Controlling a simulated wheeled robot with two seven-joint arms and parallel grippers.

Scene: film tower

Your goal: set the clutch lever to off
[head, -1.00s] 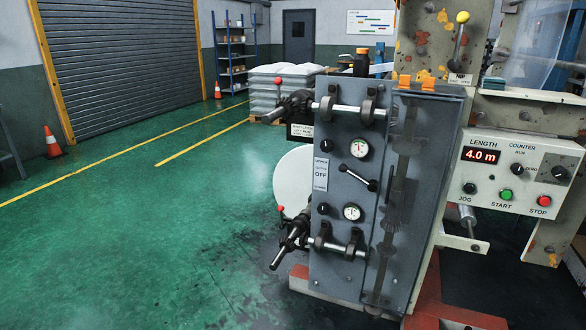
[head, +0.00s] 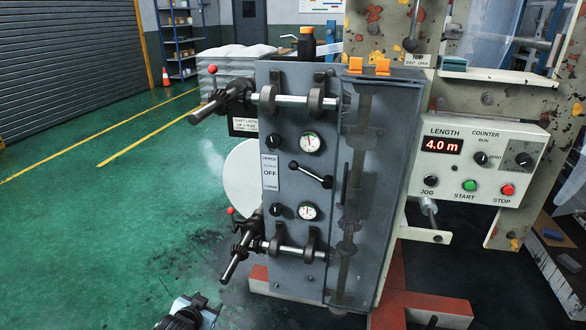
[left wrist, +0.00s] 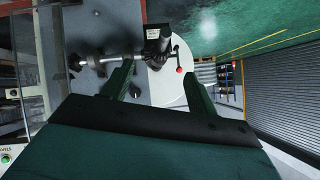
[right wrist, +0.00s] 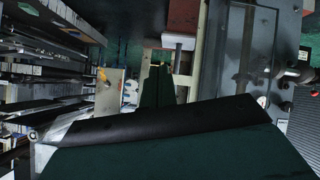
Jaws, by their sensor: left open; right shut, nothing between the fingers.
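A black lever with round knobs (head: 311,175) sits on the grey machine panel between two dials, tilted down to the right. A white label (head: 270,172) left of it reads OFF; its smaller text is unclear. Red-knobbed handles stand at the upper shaft (head: 212,70) and the lower shaft (head: 230,211). My left gripper (head: 190,312) is at the bottom of the head view, below and left of the panel. In the left wrist view its fingers (left wrist: 158,82) are apart and empty, with a red-knobbed handle (left wrist: 179,70) beyond. My right gripper (right wrist: 158,72) is shut and empty, seen only in the right wrist view.
Two roller shafts stick out left of the panel, one upper (head: 285,100) and one lower (head: 285,249). A white roll (head: 241,178) stands behind them. A control box (head: 478,160) projects at right. The green floor (head: 90,230) at left is clear.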

